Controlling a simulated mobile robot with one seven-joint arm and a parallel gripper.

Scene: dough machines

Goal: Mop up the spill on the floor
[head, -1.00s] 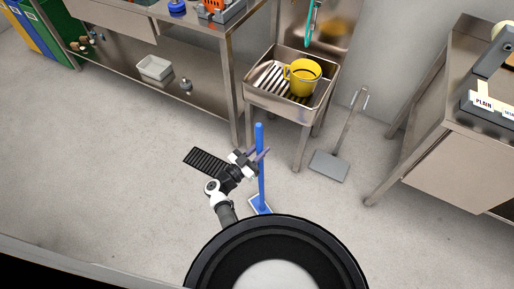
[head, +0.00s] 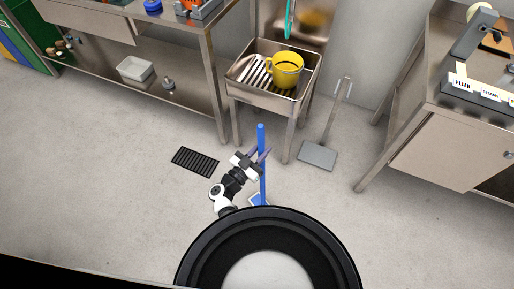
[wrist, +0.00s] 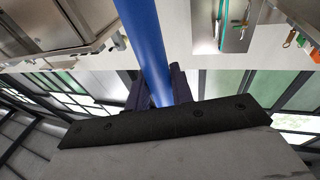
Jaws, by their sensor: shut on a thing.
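A mop with a blue upright handle (head: 262,136) stands in front of my base in the head view. Its flat blue and white head (head: 258,199) is on the floor, partly hidden by my round body. My gripper (head: 262,157) is shut on the handle below its top end. In the wrist view the blue handle (wrist: 145,45) runs between the dark fingers (wrist: 153,88). I cannot make out a spill on the visible floor; my body hides part of it.
A black floor grate (head: 195,161) lies left of the mop. A steel sink (head: 236,88) with a yellow pot (head: 285,70) stands behind. A grey long-handled scoop (head: 317,155) leans at the wall. Steel tables stand left (head: 208,75) and right (head: 440,145).

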